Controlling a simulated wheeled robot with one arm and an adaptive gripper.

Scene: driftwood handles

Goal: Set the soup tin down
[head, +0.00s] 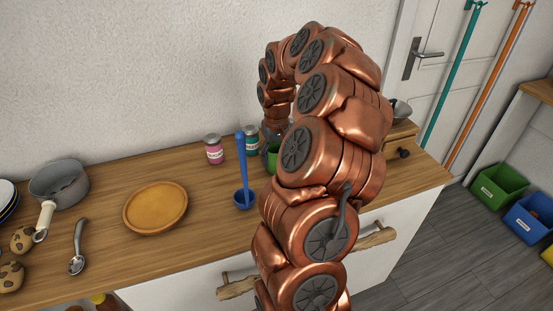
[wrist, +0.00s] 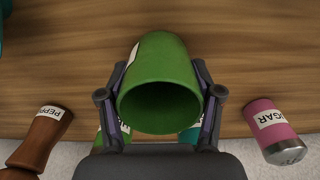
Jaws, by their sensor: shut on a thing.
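A green tin (wrist: 158,70), which I take for the soup tin, is between the two fingers of my gripper (wrist: 159,68) in the wrist view. The fingers press on its sides, and its dark, hollow-looking end faces the camera. A white label edge shows on its left side. In the head view a small part of the green tin (head: 272,158) shows beside my arm, near the back of the wooden counter (head: 180,250). My arm hides most of it. I cannot tell whether the tin touches the counter.
A pink sugar jar (wrist: 274,130) and a brown pepper mill (wrist: 40,135) stand on either side.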

